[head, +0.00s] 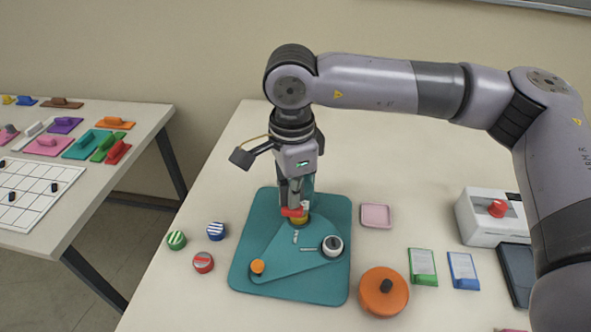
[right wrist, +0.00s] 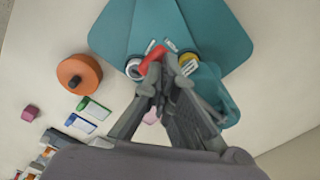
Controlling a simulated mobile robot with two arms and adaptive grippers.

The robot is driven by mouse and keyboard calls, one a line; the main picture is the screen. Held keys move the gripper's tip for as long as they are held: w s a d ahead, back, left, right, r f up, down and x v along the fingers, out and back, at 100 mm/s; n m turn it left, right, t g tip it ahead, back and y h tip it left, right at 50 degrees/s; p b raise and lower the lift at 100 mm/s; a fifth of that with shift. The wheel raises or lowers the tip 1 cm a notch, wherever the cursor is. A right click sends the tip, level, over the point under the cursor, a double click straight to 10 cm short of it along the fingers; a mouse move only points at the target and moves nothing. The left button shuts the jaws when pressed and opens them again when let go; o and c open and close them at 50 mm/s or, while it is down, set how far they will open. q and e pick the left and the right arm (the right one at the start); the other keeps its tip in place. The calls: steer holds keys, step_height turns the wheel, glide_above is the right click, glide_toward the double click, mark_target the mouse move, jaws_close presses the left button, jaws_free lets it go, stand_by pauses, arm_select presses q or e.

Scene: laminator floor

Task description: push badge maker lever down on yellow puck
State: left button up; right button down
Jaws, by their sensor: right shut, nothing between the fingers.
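The badge maker is a teal base (head: 328,210) with a teal swinging plate (head: 288,262) on the table. The yellow puck (head: 300,221) sits at the far corner of that plate, partly hidden by the lever; it also shows in the right wrist view (right wrist: 188,62). The lever's red handle (head: 292,212) is just above the puck in the head view and also shows in the right wrist view (right wrist: 151,58). My right gripper (head: 294,203) is shut and empty, pointing down with its fingertips at the red handle. Contact is hard to confirm. My left gripper is out of view.
A white-and-black round piece (head: 332,246) and an orange knob (head: 257,267) sit on the plate. Striped pucks (head: 204,262) lie left of the base. A pink tray (head: 376,215) and an orange round lid (head: 383,292) stand close on the right.

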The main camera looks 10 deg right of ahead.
step_height(320, 180, up, 9)
steer(key=p, duration=0.4)
steer(key=shift+f, duration=0.2)
stand_by(0.3)
stand_by(0.4)
